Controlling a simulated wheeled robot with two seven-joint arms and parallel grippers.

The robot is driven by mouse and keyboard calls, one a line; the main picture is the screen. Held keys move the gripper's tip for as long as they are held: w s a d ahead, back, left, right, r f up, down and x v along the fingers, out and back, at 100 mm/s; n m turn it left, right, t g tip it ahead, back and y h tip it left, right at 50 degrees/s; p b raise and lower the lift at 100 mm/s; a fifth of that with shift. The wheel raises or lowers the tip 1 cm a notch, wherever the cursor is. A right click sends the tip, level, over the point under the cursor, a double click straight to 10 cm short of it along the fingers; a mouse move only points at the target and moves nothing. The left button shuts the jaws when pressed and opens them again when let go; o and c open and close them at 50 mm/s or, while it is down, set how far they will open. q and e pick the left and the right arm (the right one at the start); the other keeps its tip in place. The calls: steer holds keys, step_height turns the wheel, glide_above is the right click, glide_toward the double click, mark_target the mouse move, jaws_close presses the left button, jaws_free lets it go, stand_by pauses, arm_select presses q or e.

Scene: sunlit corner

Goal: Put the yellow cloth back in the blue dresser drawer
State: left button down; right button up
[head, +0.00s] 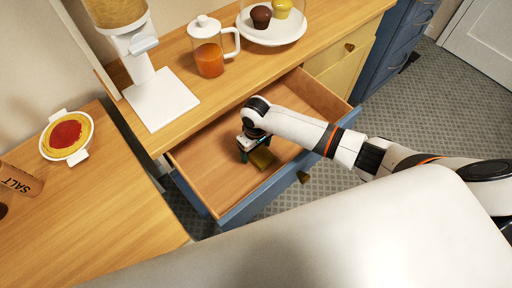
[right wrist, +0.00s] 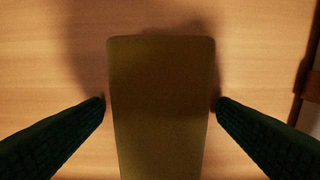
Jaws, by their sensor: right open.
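The blue dresser drawer (head: 192,187) is pulled open, with a bare wooden inside. The yellow cloth (head: 263,158) lies on the drawer's floor, small and folded flat, olive in the shade. My right gripper (head: 251,158) reaches down into the drawer at the cloth. In the right wrist view the cloth (right wrist: 160,110) lies between the two dark green fingers of the right gripper (right wrist: 160,103). The fingers are open, one on each side of the cloth, close to its edges. My left gripper is not in view.
A glass pitcher (head: 209,60) with orange drink, a white dispenser (head: 160,98) and a plate of muffins (head: 272,36) stand on the dresser top. A red-topped dish (head: 67,135) and a salt box (head: 20,182) are on the left counter. The drawer floor around the cloth is clear.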

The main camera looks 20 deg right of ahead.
mark_target(256, 150)
step_height(256, 150, up, 12)
steer(key=shift+p, duration=0.35)
steer(key=shift+r, duration=0.1)
stand_by(0.4)
